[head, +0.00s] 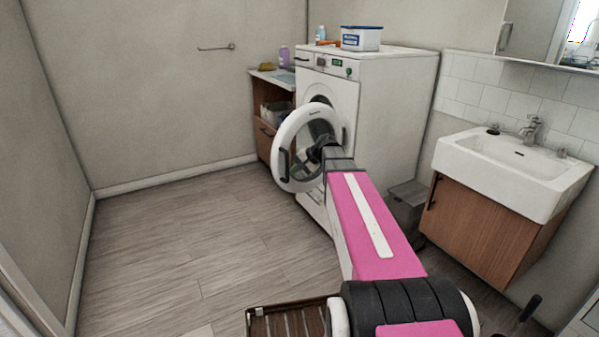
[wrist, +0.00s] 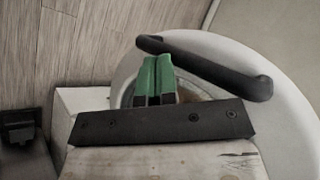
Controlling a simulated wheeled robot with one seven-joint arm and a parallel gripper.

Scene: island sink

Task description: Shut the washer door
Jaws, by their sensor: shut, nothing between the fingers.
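The washer (head: 385,100) is a white front-loader against the back wall. Its round white door (head: 290,130) stands open, swung out from the front, with a dark handle on its free edge. In the wrist view the white door rim (wrist: 295,115) and black handle (wrist: 205,68) are close, right of my fingers. My gripper (wrist: 154,78) has green fingers pressed together with nothing between them, over the door's round middle. In the head view my gripper (head: 318,150) is at the door, partly hidden by my arm. I cannot tell whether the fingers touch the door.
A white sink (head: 515,170) on a wooden cabinet stands at the right. A blue-and-white tub (head: 361,38) sits on the washer. A grey bin (head: 405,200) stands beside the washer. A wooden slatted rack (head: 290,318) is near the front. The floor at left is clear.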

